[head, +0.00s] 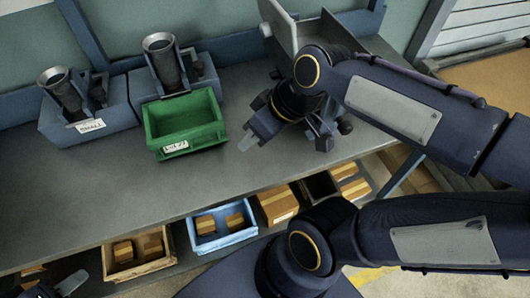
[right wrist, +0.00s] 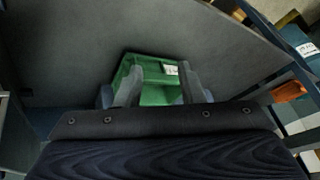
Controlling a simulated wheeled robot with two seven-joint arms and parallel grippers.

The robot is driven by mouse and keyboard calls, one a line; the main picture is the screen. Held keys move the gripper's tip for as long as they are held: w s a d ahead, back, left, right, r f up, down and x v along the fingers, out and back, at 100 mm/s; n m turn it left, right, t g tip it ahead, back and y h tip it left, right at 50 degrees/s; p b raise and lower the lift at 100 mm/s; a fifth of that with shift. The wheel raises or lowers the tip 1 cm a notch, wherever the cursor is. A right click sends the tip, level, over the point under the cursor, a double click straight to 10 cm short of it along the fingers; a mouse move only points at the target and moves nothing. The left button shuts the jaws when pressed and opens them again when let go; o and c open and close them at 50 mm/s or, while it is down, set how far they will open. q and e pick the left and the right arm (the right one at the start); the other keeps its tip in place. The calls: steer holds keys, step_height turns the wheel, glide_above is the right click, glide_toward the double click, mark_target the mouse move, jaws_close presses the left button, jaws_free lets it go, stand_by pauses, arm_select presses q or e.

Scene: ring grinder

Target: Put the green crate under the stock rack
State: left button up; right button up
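The green crate (head: 185,122) is an open, empty-looking box with a white label on its front. It stands upright on the grey workbench, in front of the right one of two blue-grey blocks with slanted tubes; I cannot tell whether these are the stock rack. My right gripper (head: 250,138) is just right of the crate and apart from it. In the right wrist view the crate (right wrist: 155,72) shows beyond and between the spread, empty fingers (right wrist: 160,88). My left gripper (head: 66,284) is at the bottom left, partly cut off; its opening is unclear.
The left block (head: 85,125) is labelled SMALL; the right block (head: 128,88) is behind the crate. A metal fixture (head: 285,30) stands at the back right. Below the bench are a tan bin (head: 135,268), a blue bin (head: 205,246) and cartons. The bench's front left is clear.

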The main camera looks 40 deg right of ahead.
steer(key=s+f+m, duration=0.2)
steer(key=s+m, duration=0.1)
steer(key=s+f+m+t, duration=0.1)
steer(key=s, duration=0.1)
steer(key=shift+a+m, duration=0.25)
steer(key=shift+m, duration=0.15)
